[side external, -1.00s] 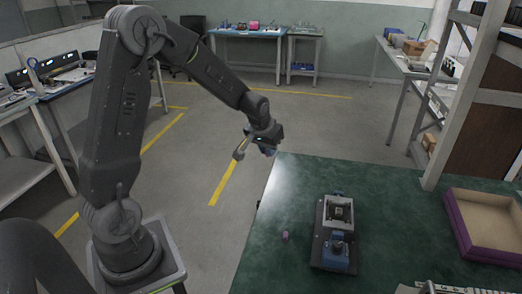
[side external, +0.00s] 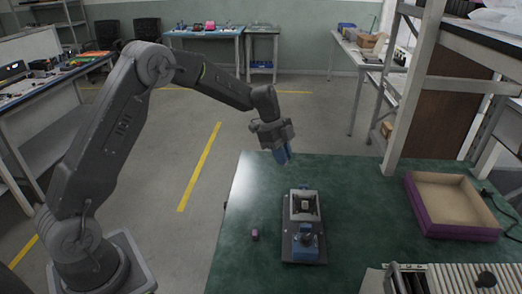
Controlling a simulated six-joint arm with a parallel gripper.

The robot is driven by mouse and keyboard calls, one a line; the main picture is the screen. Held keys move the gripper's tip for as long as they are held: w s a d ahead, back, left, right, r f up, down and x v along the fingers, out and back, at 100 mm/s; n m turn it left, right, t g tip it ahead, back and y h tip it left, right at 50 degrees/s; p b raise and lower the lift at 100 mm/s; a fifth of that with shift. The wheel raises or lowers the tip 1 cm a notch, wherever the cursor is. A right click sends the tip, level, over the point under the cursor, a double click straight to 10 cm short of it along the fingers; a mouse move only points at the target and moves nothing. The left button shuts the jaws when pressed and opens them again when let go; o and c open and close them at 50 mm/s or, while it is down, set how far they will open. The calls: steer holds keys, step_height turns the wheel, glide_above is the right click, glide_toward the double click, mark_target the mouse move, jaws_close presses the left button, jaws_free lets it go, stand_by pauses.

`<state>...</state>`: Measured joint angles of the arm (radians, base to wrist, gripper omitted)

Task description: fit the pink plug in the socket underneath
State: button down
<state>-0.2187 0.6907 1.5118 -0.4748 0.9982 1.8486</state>
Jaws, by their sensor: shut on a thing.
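My gripper (side external: 283,156) is in the air above the table's far left part, up and to the left of the fixture. It points down, with blue parts at its lower end. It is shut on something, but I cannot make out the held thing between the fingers. A small pink-purple piece (side external: 255,234) rests on the green table, left of the fixture and apart from the gripper. I cannot tell if it is the pink plug. The dark fixture (side external: 290,246) carries a grey square housing (side external: 304,205) with an opening, and a blue part (side external: 306,240) nearer the camera.
The green table (side external: 365,215) is clear between the fixture and an open purple-edged box (side external: 447,228) on the right. A grey ribbed unit (side external: 445,280) stands at the front right. A grey shelf post (side external: 410,95) rises behind the table.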

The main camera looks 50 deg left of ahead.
steer(key=w+d+m+g+y, duration=0.15)
steer(key=d+m+g, duration=0.25)
steer(key=d+m, duration=0.65)
glide_above(305, 206)
steer(key=w, duration=0.1)
step_height(305, 206, down, 4)
steer(key=shift+m, duration=0.45)
steer(key=shift+a+f, duration=0.25)
steer(key=shift+f, duration=1.2)
steer(key=shift+a+f, duration=0.2)
steer(key=shift+f, duration=1.25)
steer(key=shift+f, duration=0.85)
steer(key=c, duration=1.2)
jaws_free()
steer(key=shift+c, duration=0.2)
steer(key=shift+o, duration=0.8)
steer(key=shift+r, duration=0.1)
steer(key=c, duration=0.3)
steer(key=shift+c, duration=0.2)
step_height(305, 206, up, 7)
